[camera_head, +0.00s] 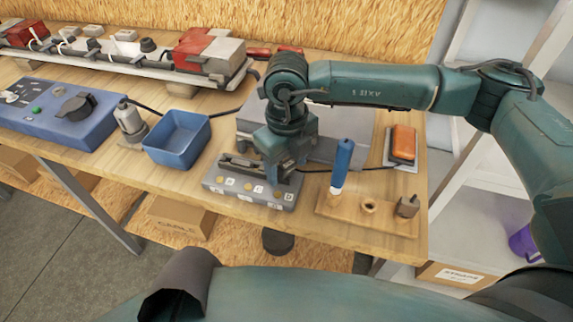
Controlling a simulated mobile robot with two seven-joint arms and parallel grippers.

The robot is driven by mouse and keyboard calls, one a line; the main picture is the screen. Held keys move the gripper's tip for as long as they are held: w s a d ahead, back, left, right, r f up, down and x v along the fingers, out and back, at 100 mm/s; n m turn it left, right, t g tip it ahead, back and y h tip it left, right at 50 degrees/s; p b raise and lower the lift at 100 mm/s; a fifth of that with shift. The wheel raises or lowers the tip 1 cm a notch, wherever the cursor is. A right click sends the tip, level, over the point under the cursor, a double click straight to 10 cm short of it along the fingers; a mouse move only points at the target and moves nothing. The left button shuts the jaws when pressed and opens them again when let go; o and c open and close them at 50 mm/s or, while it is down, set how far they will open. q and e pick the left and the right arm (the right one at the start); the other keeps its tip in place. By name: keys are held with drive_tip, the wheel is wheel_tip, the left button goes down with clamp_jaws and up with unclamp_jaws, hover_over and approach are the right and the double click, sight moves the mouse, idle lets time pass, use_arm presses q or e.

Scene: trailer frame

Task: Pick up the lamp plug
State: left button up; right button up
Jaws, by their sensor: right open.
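My right gripper (260,168) points down, open, over a grey block (246,190) with a row of yellow round spots and lettered labels. An orange lamp (403,142) lies on a pale base at the right of the bench. A dark cable (352,169) runs from beside the lamp leftward to the right gripper. I cannot make out a plug at its end; the gripper and arm cover that spot. I cannot tell whether the fingers touch anything. My left gripper is not in view.
A wooden holder (352,214) with a blue-handled tool (342,163) stands right of the grey block. A blue bin (178,138), a silver connector (130,119) and a blue control box (62,112) stand left. The trailer frame (140,66) lies behind.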

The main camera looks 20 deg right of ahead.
sight(287, 161)
drive_tip(key=shift+c, duration=0.5)
drive_tip(key=c, duration=0.9)
wheel_tip(287, 161, up, 10)
drive_tip(key=shift+r+b, duration=0.15)
drive_tip(key=shift+b, duration=0.9)
drive_tip(key=shift+c, duration=0.2)
